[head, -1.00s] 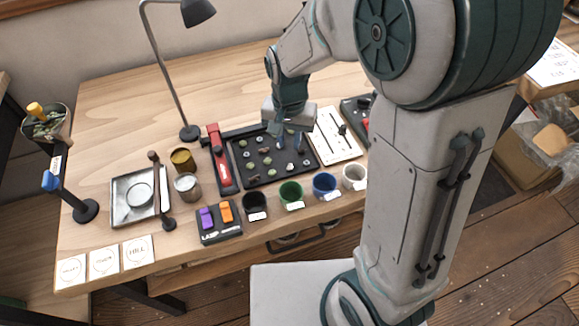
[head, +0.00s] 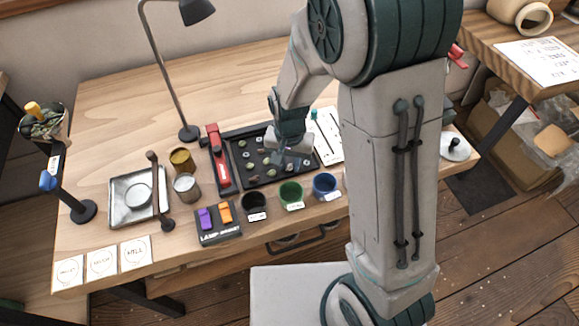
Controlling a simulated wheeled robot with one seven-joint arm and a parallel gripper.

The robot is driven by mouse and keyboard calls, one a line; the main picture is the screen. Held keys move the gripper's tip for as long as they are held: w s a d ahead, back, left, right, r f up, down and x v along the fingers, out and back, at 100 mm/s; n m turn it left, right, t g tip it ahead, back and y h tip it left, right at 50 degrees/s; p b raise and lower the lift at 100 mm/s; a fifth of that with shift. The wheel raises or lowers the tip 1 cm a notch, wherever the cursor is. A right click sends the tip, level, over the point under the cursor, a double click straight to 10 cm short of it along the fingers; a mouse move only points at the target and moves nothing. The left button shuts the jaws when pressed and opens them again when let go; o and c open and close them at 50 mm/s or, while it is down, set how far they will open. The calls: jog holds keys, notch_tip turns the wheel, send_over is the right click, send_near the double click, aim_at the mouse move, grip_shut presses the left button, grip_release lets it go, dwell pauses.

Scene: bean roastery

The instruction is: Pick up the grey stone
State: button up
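A dark sorting tray (head: 268,180) lies on the wooden table with several small pale green, brown and greyish pieces on it. The pieces are too small for me to tell surely which one is the grey stone. My gripper (head: 287,163) points down over the right half of the tray, low and close to its surface. Its fingers hide part of the tray, and I cannot tell whether they are apart or hold anything.
Black, green (head: 291,193) and blue (head: 325,186) cups stand along the front of the tray. A red-topped bar (head: 219,160) stands at its left and a white board (head: 327,135) at its right. A lamp (head: 190,132) stands behind. The table's back left is clear.

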aim_at(289, 166)
grip_shut()
jog(key=shift+r, duration=0.1)
jog(key=shift+r, duration=0.6)
notch_tip(289, 166, up, 3)
jog(key=shift+f, duration=0.1)
jog(key=d+r, duration=0.6)
jog(key=d, duration=0.5)
jog(key=shift+s+d+r, duration=0.15)
jog(key=shift+d+r, duration=0.2)
jog(key=shift+r, duration=0.05)
